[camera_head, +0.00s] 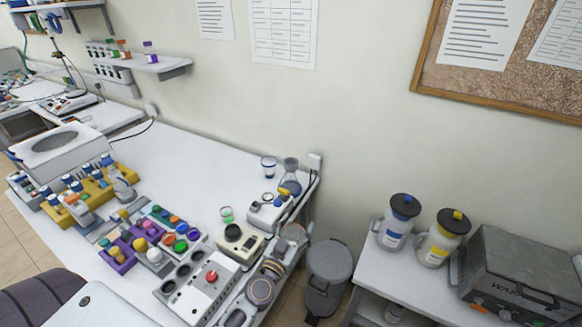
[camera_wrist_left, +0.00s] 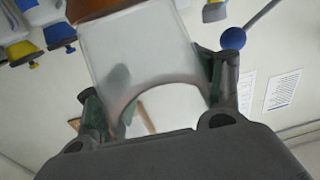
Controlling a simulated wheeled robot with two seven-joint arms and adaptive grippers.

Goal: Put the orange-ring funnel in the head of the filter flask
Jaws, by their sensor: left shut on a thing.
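My left gripper (camera_head: 283,248) is at the front right edge of the bench, its arm reaching up from below. It is shut on the orange-ring funnel (camera_head: 293,233), a clear cup. In the left wrist view the funnel (camera_wrist_left: 145,50) sits between the two fingers (camera_wrist_left: 160,105), with its orange ring at the top edge. The filter flask (camera_head: 290,178), clear glass, appears to stand at the bench's back right corner. The funnel is in front of it and apart from it. Its head is too small to make out clearly. My right gripper is not in view.
A small white device (camera_head: 268,210) stands between funnel and flask, with a beaker (camera_head: 268,167) behind. A bin (camera_head: 328,268) and a side table with capped bottles (camera_head: 398,222) are right. The back middle bench is clear.

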